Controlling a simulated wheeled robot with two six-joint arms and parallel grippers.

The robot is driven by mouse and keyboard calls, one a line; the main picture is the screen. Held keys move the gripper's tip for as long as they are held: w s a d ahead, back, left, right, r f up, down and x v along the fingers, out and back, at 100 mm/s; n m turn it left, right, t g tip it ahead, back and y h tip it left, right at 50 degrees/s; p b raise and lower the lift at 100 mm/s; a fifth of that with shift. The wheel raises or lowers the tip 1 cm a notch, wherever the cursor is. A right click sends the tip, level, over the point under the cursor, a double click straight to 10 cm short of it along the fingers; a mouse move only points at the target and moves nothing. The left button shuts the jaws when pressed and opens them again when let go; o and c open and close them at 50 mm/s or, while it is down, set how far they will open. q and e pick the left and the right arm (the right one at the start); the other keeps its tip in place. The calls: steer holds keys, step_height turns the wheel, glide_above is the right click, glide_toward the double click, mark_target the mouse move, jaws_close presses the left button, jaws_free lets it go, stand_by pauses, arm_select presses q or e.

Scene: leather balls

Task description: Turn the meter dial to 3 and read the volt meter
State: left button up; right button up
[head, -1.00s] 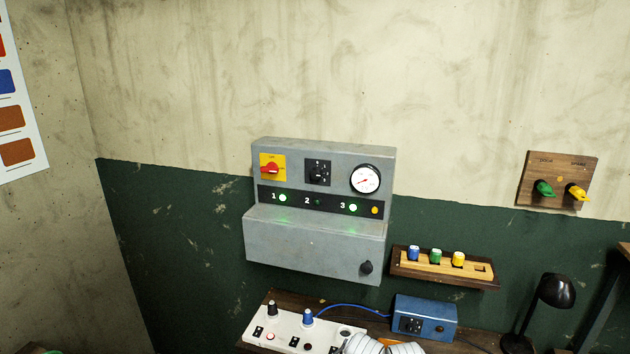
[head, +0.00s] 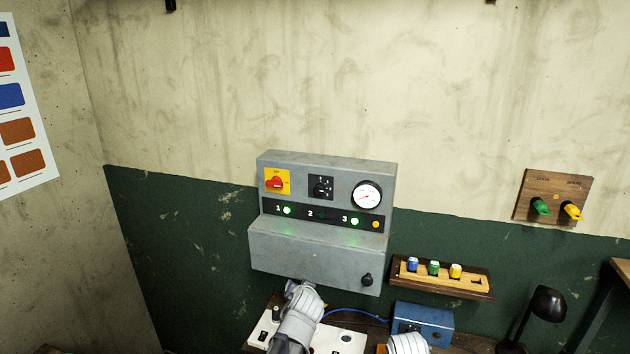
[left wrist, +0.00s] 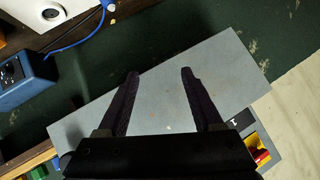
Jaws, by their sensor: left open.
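The grey meter box (head: 315,255) hangs on the wall. Its black meter dial (head: 321,188) sits on a dark plate, top middle; its setting is too small to read. The round white volt meter (head: 367,196) is to the dial's right, with a red needle whose reading I cannot make out. My left gripper (head: 293,287) is low in front of the box, below the dial and partly hidden by my arm. In the left wrist view my left gripper (left wrist: 160,74) is open and empty against the box's plain grey face.
A yellow plate with a red switch (head: 276,183) is left of the dial. Lamps 1 and 3 glow green; lamp 2 is dark. Below are a white panel (head: 347,338), a blue box (head: 424,320) and a shelf with colored plugs (head: 442,277). A black lamp (head: 549,303) stands right.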

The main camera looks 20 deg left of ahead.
arm_select(q)
steer(key=w+a+r+m+t+p, duration=0.1)
steer(key=w+a+r+t+p, duration=0.2)
steer(key=r, duration=0.4)
steer(key=w+a+r+m+t, duration=0.1)
steer(key=w+a+r+t, duration=0.1)
steer(key=a+r, duration=0.4)
steer(key=m+t+h, duration=0.4)
steer(key=m+h, duration=0.5)
steer(key=m, duration=0.2)
glide_toward(319, 191)
steer(key=shift+p+x, duration=0.75)
steer(key=shift+x, duration=3.25)
arm_select(e)
step_height(319, 191, up, 6)
arm_select(q)
steer(key=shift+c, duration=0.4)
jaws_close()
